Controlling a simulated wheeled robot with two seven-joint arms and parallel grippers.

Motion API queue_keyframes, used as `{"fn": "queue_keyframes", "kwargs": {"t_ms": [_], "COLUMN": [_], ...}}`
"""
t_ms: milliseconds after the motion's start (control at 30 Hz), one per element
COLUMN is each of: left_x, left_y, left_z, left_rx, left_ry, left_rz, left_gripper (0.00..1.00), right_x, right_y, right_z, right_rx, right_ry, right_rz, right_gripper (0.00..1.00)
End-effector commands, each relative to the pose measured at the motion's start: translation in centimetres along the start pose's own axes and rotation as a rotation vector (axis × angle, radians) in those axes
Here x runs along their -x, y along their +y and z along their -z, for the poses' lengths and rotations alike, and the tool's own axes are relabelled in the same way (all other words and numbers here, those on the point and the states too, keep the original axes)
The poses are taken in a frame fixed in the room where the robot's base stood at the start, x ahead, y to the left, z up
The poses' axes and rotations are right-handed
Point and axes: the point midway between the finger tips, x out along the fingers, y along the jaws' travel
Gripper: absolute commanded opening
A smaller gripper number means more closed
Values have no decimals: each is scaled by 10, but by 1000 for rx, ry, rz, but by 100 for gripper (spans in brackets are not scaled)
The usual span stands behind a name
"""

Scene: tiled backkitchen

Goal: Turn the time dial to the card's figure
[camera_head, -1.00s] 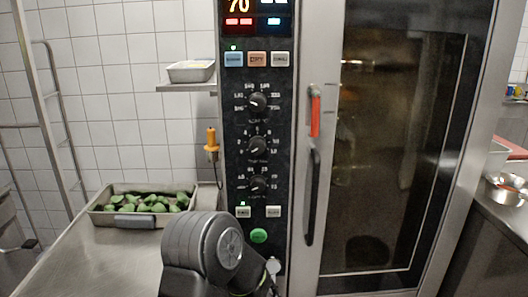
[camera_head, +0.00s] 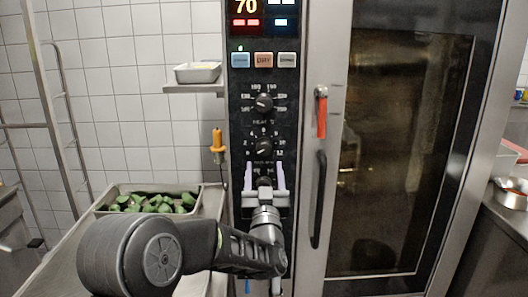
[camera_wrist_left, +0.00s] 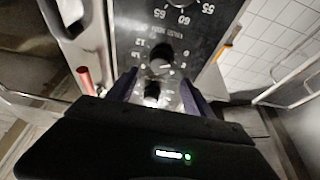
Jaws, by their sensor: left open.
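The oven's black control panel carries three dark dials in a column: an upper dial (camera_head: 264,103), a middle dial (camera_head: 264,147) and a lower dial (camera_head: 264,182). Their small labels are too blurred to tell surely which is the time dial. My left gripper (camera_head: 264,175) is open in front of the lower dial, its pale fingers on either side; contact cannot be told. In the left wrist view the fingers (camera_wrist_left: 166,88) stand apart with a dark knob (camera_wrist_left: 152,92) between them and a numbered dial (camera_wrist_left: 160,62) just beyond. No card is recognizable. My right gripper is not in view.
The oven door's red-topped handle (camera_head: 320,115) stands to the right. A tray of green vegetables (camera_head: 192,188) sits on the counter at left; an orange-handled probe (camera_head: 217,140) hangs beside the panel.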

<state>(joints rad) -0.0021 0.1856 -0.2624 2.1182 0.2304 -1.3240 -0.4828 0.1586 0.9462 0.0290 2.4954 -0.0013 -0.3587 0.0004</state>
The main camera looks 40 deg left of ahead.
Motion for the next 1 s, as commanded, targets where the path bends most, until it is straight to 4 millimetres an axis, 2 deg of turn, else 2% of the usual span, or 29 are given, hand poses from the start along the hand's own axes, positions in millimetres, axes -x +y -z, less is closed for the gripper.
{"fn": "queue_keyframes", "kwargs": {"t_ms": [167,500,633,900,1000], "left_x": [-17,-67,-75,-76,-76], "left_y": [0,0,0,0,0], "left_z": [1,1,0,-1,-1], "left_rx": [-1,0,1,1,1], "left_ry": [0,-1,-2,-2,-2], "left_rz": [1,0,-1,-2,-1], "left_gripper": [60,60,60,60,52], "right_x": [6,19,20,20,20], "right_y": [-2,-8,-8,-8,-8], "right_z": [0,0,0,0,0], "right_rx": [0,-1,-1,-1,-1], "right_ry": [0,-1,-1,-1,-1], "right_rz": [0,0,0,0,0], "right_gripper": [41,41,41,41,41]}}
